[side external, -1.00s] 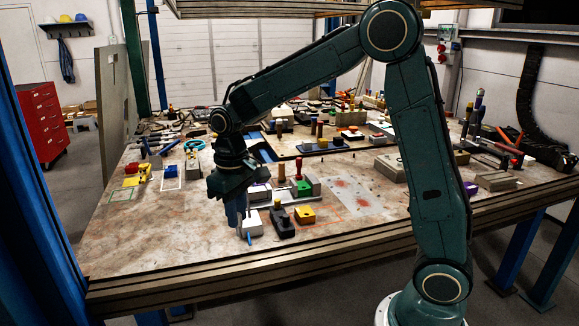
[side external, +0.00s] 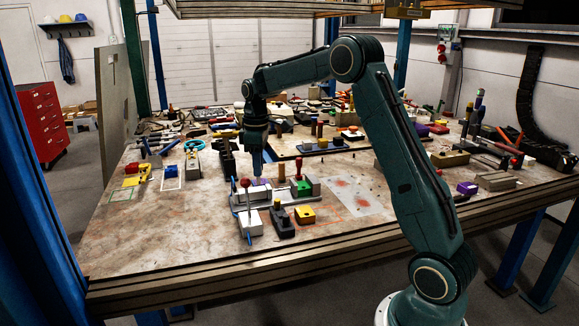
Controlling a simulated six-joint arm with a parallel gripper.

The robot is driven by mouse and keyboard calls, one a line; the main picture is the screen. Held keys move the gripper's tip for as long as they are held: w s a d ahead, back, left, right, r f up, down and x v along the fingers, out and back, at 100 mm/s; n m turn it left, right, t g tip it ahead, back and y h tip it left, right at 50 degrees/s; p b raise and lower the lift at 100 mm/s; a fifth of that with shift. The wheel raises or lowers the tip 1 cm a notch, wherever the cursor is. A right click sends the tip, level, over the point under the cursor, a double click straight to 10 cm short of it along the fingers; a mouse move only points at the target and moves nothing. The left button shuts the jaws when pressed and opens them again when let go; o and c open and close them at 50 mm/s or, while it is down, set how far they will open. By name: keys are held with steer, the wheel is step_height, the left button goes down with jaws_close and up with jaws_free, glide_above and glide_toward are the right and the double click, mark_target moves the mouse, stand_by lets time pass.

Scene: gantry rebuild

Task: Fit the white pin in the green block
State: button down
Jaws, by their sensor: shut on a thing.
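The green block (side external: 304,188) stands on the right part of a grey holder (side external: 314,187) in the middle of the table. A dark red pin (side external: 298,168) with a round top rises at the green block. My gripper (side external: 257,174) points down, left of the green block, over the purple part (side external: 260,183) of the holder. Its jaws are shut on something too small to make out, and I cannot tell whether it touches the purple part. I cannot single out the white pin. A white block (side external: 250,225) stands in front, with a red-topped upright pin (side external: 245,197) at it.
A black block (side external: 282,224) and a yellow block (side external: 305,214) stand in front of the holder. Another red-topped pin (side external: 282,171) stands between my gripper and the green block. Tools and parts crowd the table's back. The front left of the table is clear.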

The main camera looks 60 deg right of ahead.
steer(key=s+d+n, duration=0.2)
steer(key=d, duration=0.9)
steer(key=s+d+n, duration=0.2)
steer(key=d, duration=0.8)
steer(key=shift+s+f, duration=0.15)
steer(key=shift+f, duration=2.8)
steer(key=shift+f, duration=2.9)
steer(key=c, duration=1.2)
jaws_free()
steer(key=shift+c, duration=0.2)
steer(key=shift+r, duration=0.15)
